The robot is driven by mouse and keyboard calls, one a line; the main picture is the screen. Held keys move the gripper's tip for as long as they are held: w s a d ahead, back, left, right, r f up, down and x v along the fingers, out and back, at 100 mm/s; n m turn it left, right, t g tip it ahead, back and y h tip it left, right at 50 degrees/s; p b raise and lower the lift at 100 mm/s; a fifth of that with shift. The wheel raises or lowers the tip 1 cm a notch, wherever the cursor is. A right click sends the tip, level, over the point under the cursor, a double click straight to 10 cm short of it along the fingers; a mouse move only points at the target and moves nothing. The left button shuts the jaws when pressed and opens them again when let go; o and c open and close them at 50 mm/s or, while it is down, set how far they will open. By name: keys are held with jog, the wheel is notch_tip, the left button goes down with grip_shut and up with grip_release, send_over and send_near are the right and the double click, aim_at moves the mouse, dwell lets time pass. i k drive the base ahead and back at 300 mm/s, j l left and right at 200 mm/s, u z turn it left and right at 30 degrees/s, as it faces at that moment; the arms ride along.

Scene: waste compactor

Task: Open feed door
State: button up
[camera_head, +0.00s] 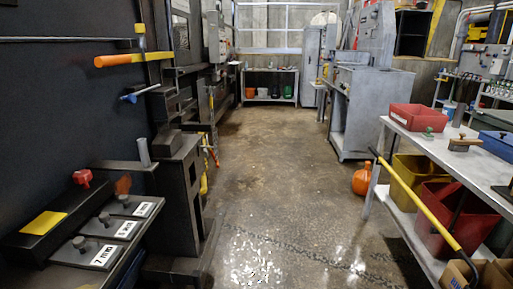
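A large dark machine (65,115) fills the left side, close to the camera. I cannot tell for certain which of its panels is the feed door. An orange-handled lever (120,60) sticks out near its upper part, beside a yellow upright. Below it is a blue handle (139,94) on a dark block. A red knob (82,178) stands lower, above a ledge holding a black block with a yellow top (44,222) and plates with round knobs and white labels (103,229). No gripper or arm shows.
A wet concrete aisle (285,165) runs clear down the middle. Grey machines (365,110) stand farther back.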

aim_at(191, 57)
jog(key=i, duration=1.3)
jog(key=i+l+u, duration=0.1)
jog(key=i, duration=1.15)
jog(key=i+l, duration=0.15)
jog(key=i, duration=1.15)
jog(key=i+j+u, duration=0.1)
jog(key=i+u, duration=0.3)
jog(key=i+l+u, duration=0.1)
jog(key=i+u, duration=0.25)
jog(key=i, duration=0.2)
jog(key=i+l+u, duration=0.2)
jog(key=i+u, duration=0.2)
jog(key=i, duration=0.1)
